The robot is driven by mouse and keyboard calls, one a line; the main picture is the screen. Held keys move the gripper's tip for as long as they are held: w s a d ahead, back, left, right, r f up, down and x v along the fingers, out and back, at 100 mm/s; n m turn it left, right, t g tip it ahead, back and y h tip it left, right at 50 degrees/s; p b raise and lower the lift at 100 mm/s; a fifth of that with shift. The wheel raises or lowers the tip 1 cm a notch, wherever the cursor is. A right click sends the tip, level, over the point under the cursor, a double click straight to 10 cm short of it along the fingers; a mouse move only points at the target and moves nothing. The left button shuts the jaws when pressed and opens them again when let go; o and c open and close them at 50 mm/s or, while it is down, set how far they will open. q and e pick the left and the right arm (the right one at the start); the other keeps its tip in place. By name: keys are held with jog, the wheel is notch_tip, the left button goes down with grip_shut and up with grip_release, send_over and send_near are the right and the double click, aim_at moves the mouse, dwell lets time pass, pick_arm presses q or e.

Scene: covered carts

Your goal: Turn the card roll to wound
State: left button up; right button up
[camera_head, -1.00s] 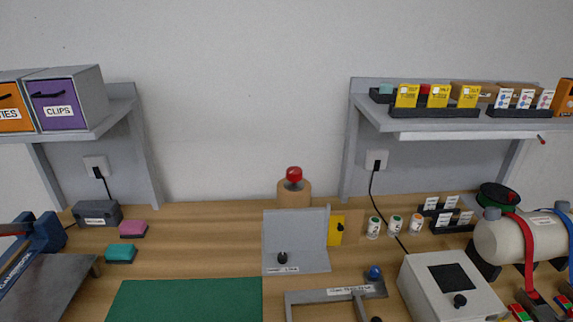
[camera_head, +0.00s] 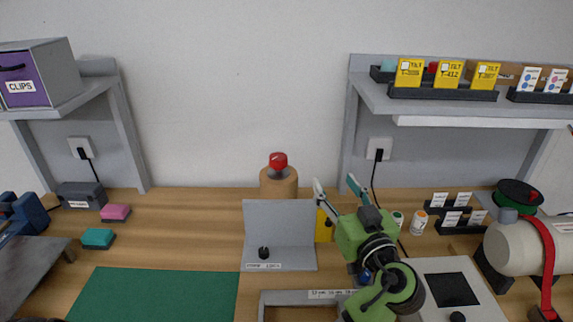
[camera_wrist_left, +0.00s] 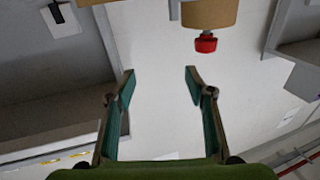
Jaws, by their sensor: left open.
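A brown cardboard-coloured cylinder (camera_head: 279,184) with a red knob (camera_head: 278,160) on top stands at the back of the bench against the wall. It also shows in the left wrist view, with the cylinder (camera_wrist_left: 210,13) at the top edge and the red knob (camera_wrist_left: 205,44) below it. I cannot tell for sure that this is the card roll; no label shows on it. My left gripper (camera_head: 336,182), green, is open and empty, to the right of the cylinder and apart from it. Its spread fingers (camera_wrist_left: 159,73) have nothing between them in the wrist view. My right gripper is not in view.
A grey L-shaped stand (camera_head: 280,232) is in front of the cylinder, with a yellow piece (camera_head: 323,226) beside it. A white box with a knob (camera_head: 440,278), a cream tank (camera_head: 512,248) and a green spool (camera_head: 519,194) stand right. A shelf (camera_head: 460,107) overhangs there. A green mat (camera_head: 155,295) lies front left.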

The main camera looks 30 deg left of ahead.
aim_at(283, 163)
pick_arm(q)
jog(key=s+a+n+g+y, duration=0.3)
jog(key=a+n+g, duration=0.1)
jog(key=a+g, duration=0.15)
jog(key=shift+t, duration=0.45)
jog(key=p+x, duration=0.4)
jog(key=x, duration=0.7)
jog(key=shift+s+r, duration=0.1)
jog(key=shift+r, duration=0.05)
jog(key=shift+p+x, duration=0.45)
jog(key=shift+x, duration=0.35)
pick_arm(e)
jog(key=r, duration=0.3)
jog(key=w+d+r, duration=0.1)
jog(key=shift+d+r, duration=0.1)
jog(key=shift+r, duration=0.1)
pick_arm(q)
jog(key=shift+c, duration=0.5)
jog(key=c, duration=1)
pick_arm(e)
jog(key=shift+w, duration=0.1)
